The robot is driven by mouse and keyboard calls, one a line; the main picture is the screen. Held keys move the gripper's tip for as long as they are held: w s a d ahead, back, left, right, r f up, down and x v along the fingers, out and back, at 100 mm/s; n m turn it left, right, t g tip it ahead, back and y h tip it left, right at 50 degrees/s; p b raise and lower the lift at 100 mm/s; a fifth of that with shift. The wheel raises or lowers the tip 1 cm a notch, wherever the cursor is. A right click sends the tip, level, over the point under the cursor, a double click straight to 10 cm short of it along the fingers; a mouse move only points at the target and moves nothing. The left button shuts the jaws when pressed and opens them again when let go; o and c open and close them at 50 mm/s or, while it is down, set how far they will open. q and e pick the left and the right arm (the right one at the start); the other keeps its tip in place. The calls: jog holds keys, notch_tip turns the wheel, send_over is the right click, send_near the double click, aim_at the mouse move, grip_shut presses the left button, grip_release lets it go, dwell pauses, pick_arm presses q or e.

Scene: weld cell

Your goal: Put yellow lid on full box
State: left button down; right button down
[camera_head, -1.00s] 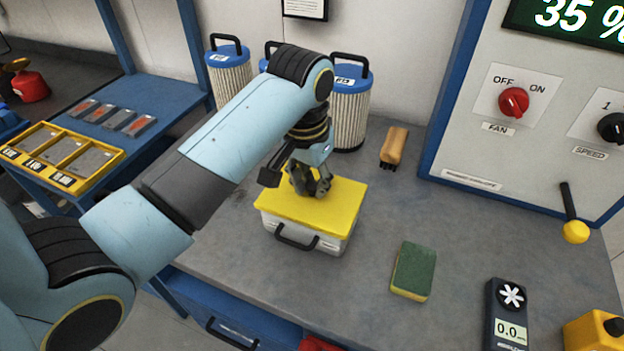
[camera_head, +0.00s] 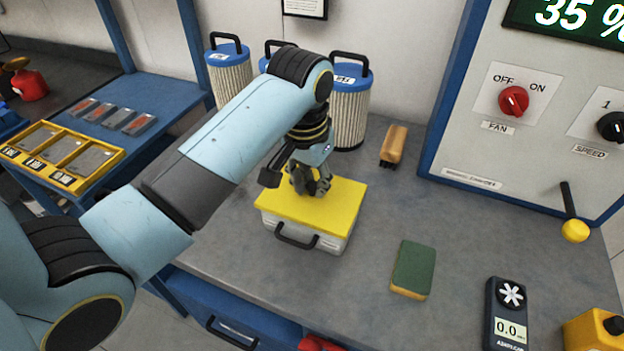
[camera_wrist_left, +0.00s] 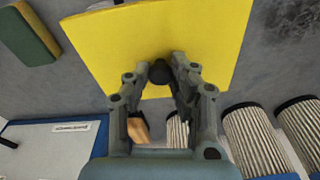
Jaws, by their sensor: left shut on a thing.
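The yellow lid (camera_head: 335,203) lies flat on top of the box (camera_head: 325,243), a light grey case with a black front handle. It covers the box's top, so what is inside is hidden. My left gripper (camera_head: 318,189) is over the lid, fingers pointing down. In the left wrist view the lid (camera_wrist_left: 200,35) fills the upper middle, and my left gripper (camera_wrist_left: 160,75) is shut on the lid's dark knob. My right gripper is not in view.
Filter cartridges (camera_head: 350,110) stand behind the box. A brush (camera_head: 394,145), a green sponge (camera_head: 414,268) and a meter (camera_head: 507,310) lie on the bench. The control panel (camera_head: 530,120) rises at right.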

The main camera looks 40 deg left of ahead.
pick_arm(q)
jog(key=c, duration=0.6)
grip_release()
jog(key=shift+r, duration=3.5)
grip_shut()
